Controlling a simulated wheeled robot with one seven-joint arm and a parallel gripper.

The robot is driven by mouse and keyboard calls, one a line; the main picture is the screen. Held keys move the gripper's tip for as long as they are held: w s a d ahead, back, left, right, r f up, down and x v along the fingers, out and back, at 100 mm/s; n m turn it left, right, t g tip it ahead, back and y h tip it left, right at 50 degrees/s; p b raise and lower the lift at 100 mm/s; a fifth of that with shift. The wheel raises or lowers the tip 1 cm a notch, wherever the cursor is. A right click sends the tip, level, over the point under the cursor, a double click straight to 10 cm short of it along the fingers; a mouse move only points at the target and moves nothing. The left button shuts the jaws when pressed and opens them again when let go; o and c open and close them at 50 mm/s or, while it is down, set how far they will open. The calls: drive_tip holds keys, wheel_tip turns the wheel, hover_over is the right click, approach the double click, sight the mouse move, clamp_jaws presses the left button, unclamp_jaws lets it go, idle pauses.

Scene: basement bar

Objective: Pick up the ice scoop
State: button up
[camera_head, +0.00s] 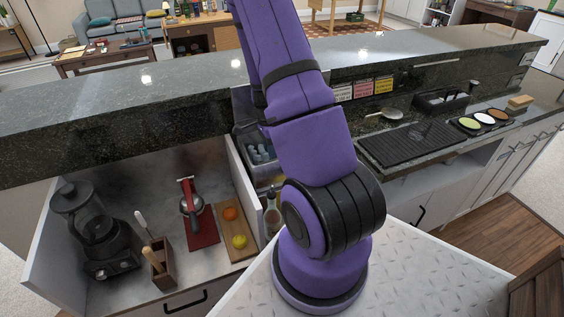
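A small metal scoop-like utensil (392,113), which looks like the ice scoop, lies on the dark bar ledge to the right of my arm. Its rounded bowl is on the right and its thin handle points left. A metal ice bin (247,131) with pale cubes or bottles in it shows just left of my arm, which hides part of it. My purple arm rises through the middle of the view and leaves the top edge. My gripper is not in view.
At left are a blender (97,230), a red-handled juicer (191,203) and a cutting board (235,225) with fruit. A raised dark counter (130,90) runs behind.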

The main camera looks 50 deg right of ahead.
drive_tip(key=shift+s+a+f, duration=0.1)
drive_tip(key=shift+s+f, duration=0.05)
drive_tip(key=shift+f, duration=1.15)
drive_tip(key=shift+s+a+f, duration=0.1)
drive_tip(key=shift+s+f, duration=0.05)
drive_tip(key=shift+f, duration=1.1)
clamp_jaws()
